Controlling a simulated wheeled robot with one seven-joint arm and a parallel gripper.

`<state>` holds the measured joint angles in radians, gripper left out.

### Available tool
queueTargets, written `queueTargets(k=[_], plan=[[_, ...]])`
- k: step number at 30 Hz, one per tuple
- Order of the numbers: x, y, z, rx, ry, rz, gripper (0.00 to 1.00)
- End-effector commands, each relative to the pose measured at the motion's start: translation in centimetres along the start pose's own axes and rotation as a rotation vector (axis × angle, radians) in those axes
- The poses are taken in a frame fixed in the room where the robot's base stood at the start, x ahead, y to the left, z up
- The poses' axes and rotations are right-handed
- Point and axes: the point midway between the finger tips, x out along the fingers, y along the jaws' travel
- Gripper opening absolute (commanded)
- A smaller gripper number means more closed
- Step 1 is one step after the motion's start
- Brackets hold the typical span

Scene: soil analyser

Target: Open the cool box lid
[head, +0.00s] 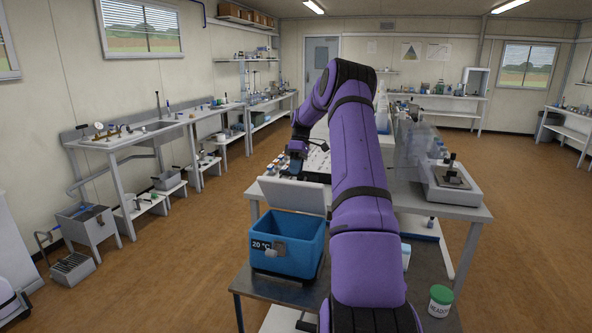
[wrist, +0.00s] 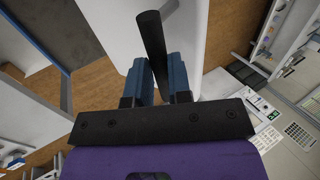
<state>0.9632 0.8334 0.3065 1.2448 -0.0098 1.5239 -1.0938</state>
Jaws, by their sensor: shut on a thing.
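The blue cool box (head: 300,235) stands on a low dark table, with "20 °C" on its front. Its white lid (head: 293,196) is raised, standing steeply up at the back edge, and the box interior shows open. In the wrist view the lid is the pale panel (wrist: 110,30) beyond the fingers. My gripper (head: 294,172) is at the lid's upper edge, partly hidden by the arm. In the wrist view my gripper's blue fingers (wrist: 160,75) are closed around a dark bar-like handle (wrist: 151,38) at the lid.
A green-lidded jar (head: 440,300) stands on the low table (head: 262,288), right of my arm. A higher bench with small items and an instrument (head: 448,185) lies behind the box.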

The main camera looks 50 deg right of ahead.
Motion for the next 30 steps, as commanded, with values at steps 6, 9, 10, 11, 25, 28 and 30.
queueTargets(k=[6,9,10,11,25,28,30], plan=[[0.57,0.31,0.27,0.004,-0.005,-0.005,0.00],[0.60,0.32,0.29,0.005,-0.005,-0.006,0.00],[0.60,0.33,0.29,0.005,-0.005,-0.006,0.00],[0.61,0.33,0.30,0.005,-0.005,-0.006,0.00],[0.40,0.25,0.25,0.004,-0.004,-0.004,0.44],[0.31,0.19,0.19,0.003,-0.003,-0.003,0.44],[0.27,0.16,0.16,0.003,-0.003,-0.002,0.44]])
